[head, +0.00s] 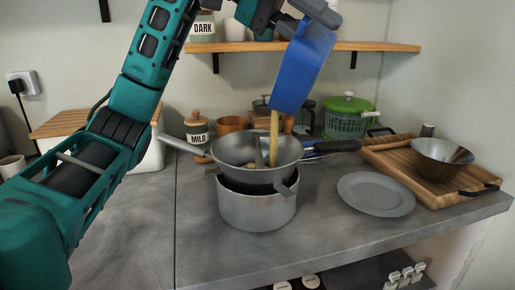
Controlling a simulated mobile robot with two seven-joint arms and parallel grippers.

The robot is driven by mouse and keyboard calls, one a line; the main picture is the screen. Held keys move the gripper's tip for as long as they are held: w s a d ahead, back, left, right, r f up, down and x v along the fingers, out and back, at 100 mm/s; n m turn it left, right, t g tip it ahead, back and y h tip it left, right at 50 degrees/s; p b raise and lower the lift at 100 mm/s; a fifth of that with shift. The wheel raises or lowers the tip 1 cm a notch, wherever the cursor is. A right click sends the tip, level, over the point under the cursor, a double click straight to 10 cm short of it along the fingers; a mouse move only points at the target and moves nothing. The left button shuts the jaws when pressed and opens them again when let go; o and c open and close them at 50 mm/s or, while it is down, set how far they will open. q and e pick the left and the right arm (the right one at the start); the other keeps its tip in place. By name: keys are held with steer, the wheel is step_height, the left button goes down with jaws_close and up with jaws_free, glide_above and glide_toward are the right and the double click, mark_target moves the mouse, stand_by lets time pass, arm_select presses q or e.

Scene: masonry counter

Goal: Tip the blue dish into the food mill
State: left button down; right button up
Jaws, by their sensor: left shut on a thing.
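The blue dish (303,65) is held up high and tilted steeply, its lower end pointing down at the food mill (230,147). A yellowish stream (273,135) runs from the dish's lower edge into the mill's bowl. My left gripper (313,17) is at the top of the picture, shut on the upper end of the dish. The grey food mill sits on a grey pot (257,208), its long handle out to the left. My right gripper is not in view.
A grey plate (376,194) and a wooden board (432,176) with a metal bowl (442,158) lie to the right. Jars and a green salad spinner (347,117) stand behind. A wooden shelf (385,47) runs above. The front left counter is clear.

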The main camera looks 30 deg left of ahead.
mark_target(282, 82)
arm_select(q)
steer(key=shift+s+a+r+h+b, duration=0.15)
steer(key=shift+a+r+h+b, duration=0.2)
steer(key=shift+a+h, duration=0.15)
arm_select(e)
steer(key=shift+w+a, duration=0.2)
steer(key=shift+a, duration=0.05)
arm_select(q)
steer(key=shift+a, duration=0.2)
steer(key=shift+s+a+f+b, duration=0.1)
steer(key=shift+a+f+b, duration=0.15)
steer(key=shift+b, duration=0.3)
steer(key=shift+a+h, duration=0.1)
steer(key=shift+h, duration=0.2)
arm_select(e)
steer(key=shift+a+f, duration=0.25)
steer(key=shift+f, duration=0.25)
arm_select(q)
steer(key=shift+s+a+f+b, duration=0.1)
steer(key=shift+a+b, duration=0.05)
steer(key=shift+b, duration=0.2)
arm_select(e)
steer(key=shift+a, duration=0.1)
arm_select(q)
steer(key=shift+a+f+t+b, duration=0.15)
steer(key=shift+a+t+b, duration=0.1)
steer(key=shift+t+b, duration=0.1)
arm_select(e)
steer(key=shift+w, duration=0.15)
